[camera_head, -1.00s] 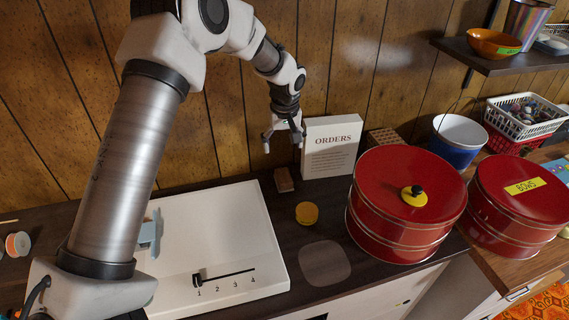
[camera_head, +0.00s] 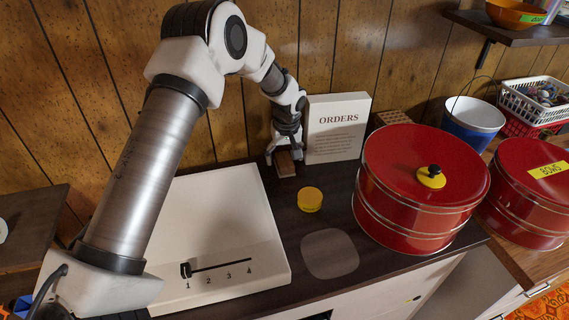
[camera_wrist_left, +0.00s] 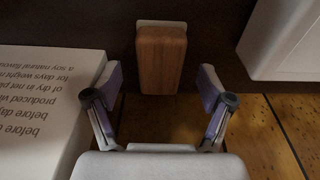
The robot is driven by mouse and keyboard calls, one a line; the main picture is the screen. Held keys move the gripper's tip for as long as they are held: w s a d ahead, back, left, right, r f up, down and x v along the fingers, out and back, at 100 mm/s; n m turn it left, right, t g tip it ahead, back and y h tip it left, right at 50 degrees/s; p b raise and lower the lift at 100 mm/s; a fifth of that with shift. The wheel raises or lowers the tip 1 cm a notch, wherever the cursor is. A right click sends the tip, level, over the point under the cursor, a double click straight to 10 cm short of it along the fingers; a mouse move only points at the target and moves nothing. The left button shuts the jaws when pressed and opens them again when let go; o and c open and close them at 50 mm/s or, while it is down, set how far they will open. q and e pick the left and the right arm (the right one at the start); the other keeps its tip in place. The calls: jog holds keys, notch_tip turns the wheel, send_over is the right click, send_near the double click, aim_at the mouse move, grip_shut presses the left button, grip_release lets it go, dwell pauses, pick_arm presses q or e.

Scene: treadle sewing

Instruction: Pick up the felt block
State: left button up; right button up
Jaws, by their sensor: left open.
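The felt block is a small brown wooden block (camera_head: 286,167) with a pale layer along one edge. It stands on the dark worktop near the wall, left of the white orders board. In the left wrist view the block (camera_wrist_left: 161,62) is at the upper middle. My left gripper (camera_head: 284,156) is over the block, fingers pointing down and open. In the left wrist view its two fingers (camera_wrist_left: 160,88) are spread on either side of the block's near end, with gaps showing on both sides. My right gripper is not in view.
The orders board (camera_head: 337,127) stands close on the right of the gripper. The white sewing-machine bed (camera_head: 225,225) lies to the left. A yellow disc (camera_head: 310,199) is in front, and a big red tin (camera_head: 410,205) stands further right. The worktop's front middle is clear.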

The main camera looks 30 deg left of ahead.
aim_at(284, 159)
pick_arm(q)
notch_tip(284, 159, down, 2)
jog(key=shift+w+a+f, duration=0.1)
jog(key=shift+w+a, duration=0.05)
jog(key=shift+c, duration=0.3)
jog(key=shift+r, duration=0.2)
jog(key=c, duration=1.2)
jog(key=shift+c, duration=0.2)
notch_tip(284, 159, up, 10)
jog(key=o, duration=0.4)
jog(key=shift+c, duration=1.2)
